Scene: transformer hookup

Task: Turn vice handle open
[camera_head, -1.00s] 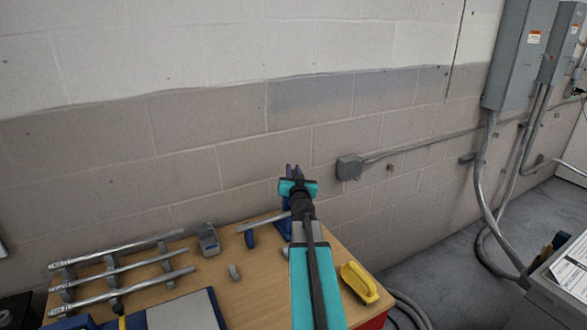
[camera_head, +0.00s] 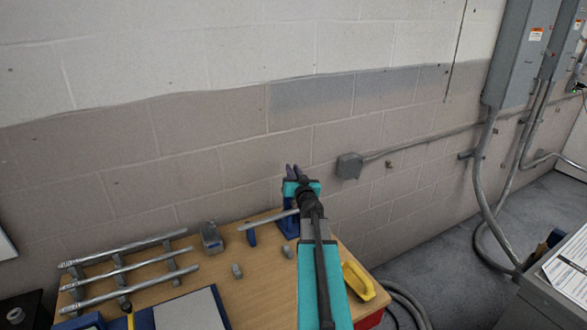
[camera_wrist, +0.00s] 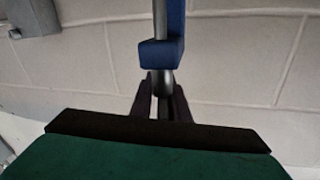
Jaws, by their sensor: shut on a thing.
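The vice (camera_head: 287,224) is blue with a grey bar (camera_head: 268,221) and stands at the back of the wooden bench, partly hidden behind my arm. In the wrist view a blue vice part (camera_wrist: 160,54) with the grey bar hangs just beyond my fingers. My gripper (camera_head: 292,169) points toward the wall in the head view. In the wrist view my gripper (camera_wrist: 161,105) has its two dark fingers closed around a grey rounded piece (camera_wrist: 160,82), which looks like the vice handle. The rest of the handle is hidden.
The bench (camera_head: 262,270) holds a rack of grey rods (camera_head: 128,268), a grey block (camera_head: 212,238) and a yellow-handled tool (camera_head: 358,281). The block wall is close behind. A grey conduit box (camera_head: 349,166) sits on the wall right of my gripper.

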